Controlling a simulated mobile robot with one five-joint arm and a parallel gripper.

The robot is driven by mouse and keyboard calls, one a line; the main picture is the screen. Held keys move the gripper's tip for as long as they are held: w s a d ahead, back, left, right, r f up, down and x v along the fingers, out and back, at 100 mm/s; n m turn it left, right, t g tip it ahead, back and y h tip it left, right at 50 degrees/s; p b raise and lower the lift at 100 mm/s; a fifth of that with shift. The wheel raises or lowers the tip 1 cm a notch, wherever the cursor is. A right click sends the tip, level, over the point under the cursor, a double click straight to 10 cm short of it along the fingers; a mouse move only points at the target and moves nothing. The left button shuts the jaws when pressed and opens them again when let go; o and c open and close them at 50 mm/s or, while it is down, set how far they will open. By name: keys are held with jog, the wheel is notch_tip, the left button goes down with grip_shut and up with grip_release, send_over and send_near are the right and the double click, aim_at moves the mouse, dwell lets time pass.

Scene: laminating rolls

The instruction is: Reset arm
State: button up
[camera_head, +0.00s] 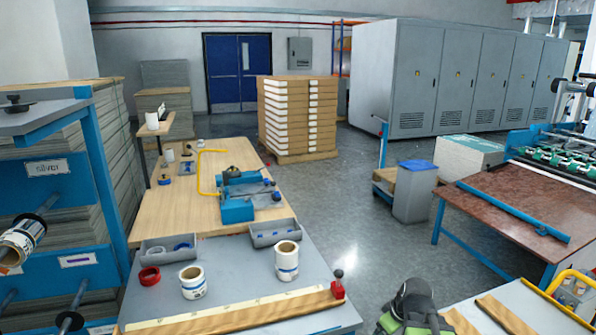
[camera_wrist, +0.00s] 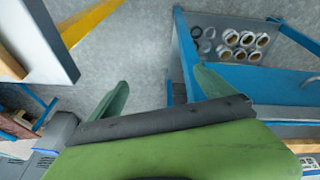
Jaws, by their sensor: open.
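My gripper (camera_wrist: 162,92) shows in the wrist view with its two green fingers spread apart. In the head view, a black and green part of my arm shows at the bottom edge, right of the grey bench; the fingertips cannot be made out there. The arm is folded low and close to my body, apart from the benches.
The grey bench (camera_head: 232,262) holds two white rolls (camera_head: 192,282) (camera_head: 287,261), a red tape ring (camera_head: 149,276) and grey trays. A blue rack (camera_head: 60,215) stands left, a brown table (camera_head: 500,212) right. The wrist view shows several rolls (camera_wrist: 230,38) in a blue frame. The central floor (camera_head: 340,200) is clear.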

jog(key=s+a+f+m+g+h+b, duration=0.1)
jog(key=s+a+f+m+g+b, duration=0.3)
jog(key=s+a+f+m+b, duration=0.5)
notch_tip(320, 180, up, 17)
jog(key=w+n+p, duration=0.2)
jog(key=p, duration=1.6)
jog(key=shift+a, duration=0.25)
jog(key=shift+r, duration=0.1)
